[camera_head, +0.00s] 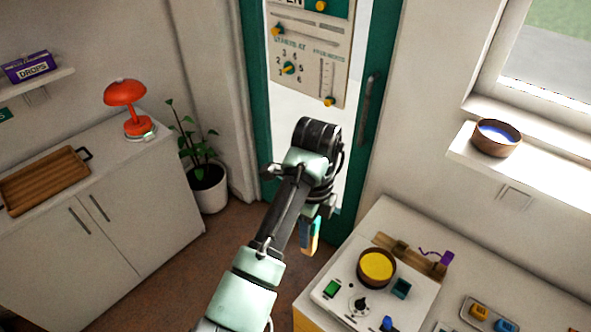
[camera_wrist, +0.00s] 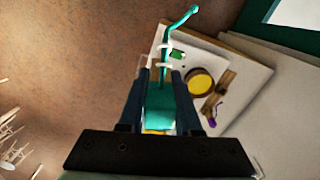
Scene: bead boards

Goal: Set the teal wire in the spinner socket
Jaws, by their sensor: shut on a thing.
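The teal wire (camera_wrist: 178,24) rises with a bent tip from a teal block (camera_wrist: 160,102) in the wrist view. My gripper (camera_wrist: 159,80) is shut on that teal block. In the head view my gripper (camera_head: 311,222) hangs in the air, left of and above the white spinner unit (camera_head: 335,310); the wire itself is hard to make out there. The spinner's brown bowl (camera_head: 361,278) holds a yellow fill (camera_head: 377,266). A wooden bar (camera_head: 390,243) lies behind the bowl. I cannot tell which part is the socket.
The unit has a green button (camera_head: 332,289), a black knob (camera_head: 359,305) and a dark teal block (camera_head: 401,288). A purple wire (camera_head: 436,253) is at the bar's right end. A tray with coloured pieces (camera_head: 479,312) lies right. Open floor lies left of the worktop.

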